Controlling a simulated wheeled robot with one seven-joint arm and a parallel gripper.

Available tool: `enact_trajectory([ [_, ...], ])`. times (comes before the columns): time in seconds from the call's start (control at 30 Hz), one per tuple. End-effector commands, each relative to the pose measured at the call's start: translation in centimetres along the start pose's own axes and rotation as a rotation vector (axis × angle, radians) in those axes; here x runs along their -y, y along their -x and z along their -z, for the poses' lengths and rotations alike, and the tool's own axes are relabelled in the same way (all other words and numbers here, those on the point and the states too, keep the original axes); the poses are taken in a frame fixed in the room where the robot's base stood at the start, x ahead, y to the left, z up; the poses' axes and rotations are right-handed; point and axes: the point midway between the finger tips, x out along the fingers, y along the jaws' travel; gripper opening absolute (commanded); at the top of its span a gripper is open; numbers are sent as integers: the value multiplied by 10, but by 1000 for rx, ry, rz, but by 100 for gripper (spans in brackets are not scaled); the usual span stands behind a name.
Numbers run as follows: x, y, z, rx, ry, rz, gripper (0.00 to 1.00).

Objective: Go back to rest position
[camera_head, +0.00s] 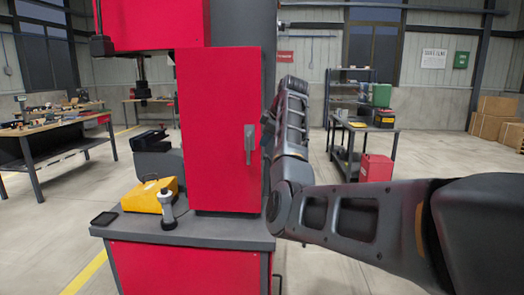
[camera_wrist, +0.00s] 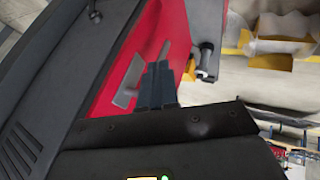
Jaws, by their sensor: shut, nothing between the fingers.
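My gripper (camera_wrist: 157,72) shows in the wrist view with its two dark fingers together and nothing between them. It points toward a red cabinet door (camera_wrist: 112,92) with a grey handle (camera_wrist: 129,80) just left of the fingers; the fingers look apart from the handle, though the gap is hard to judge. In the head view the red door (camera_head: 212,130) is closed, with its handle (camera_head: 250,145) near the right edge. My arm is raised at the door's right side, and the fingers cannot be made out there.
The cabinet stands on a grey-topped red bench (camera_head: 200,232). A yellow case (camera_head: 150,194), a white-and-black tool (camera_head: 167,208) and a flat black item (camera_head: 104,218) sit at its left. A dark cart (camera_head: 345,150) and a red box (camera_head: 376,168) stand behind my arm. Floor between is clear.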

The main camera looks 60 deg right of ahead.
Motion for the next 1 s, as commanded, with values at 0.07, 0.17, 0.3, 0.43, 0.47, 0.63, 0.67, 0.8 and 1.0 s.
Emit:
enact_trajectory([
  [0.07,0,11,-1,-1,-1,-3,0],
  [0.17,0,20,0,0,-1,-2,0],
  [0.3,1,26,0,0,-1,0,0],
  [0.43,1,27,0,1,-1,1,0],
  [0.47,1,27,0,1,-1,1,0],
  [0.63,10,14,-3,9,-8,-6,0],
  [0.67,15,8,-4,13,-12,-10,0],
  [0.8,52,-36,-16,36,-40,-48,0],
  [1.0,125,-96,-35,53,-75,-128,0],
])
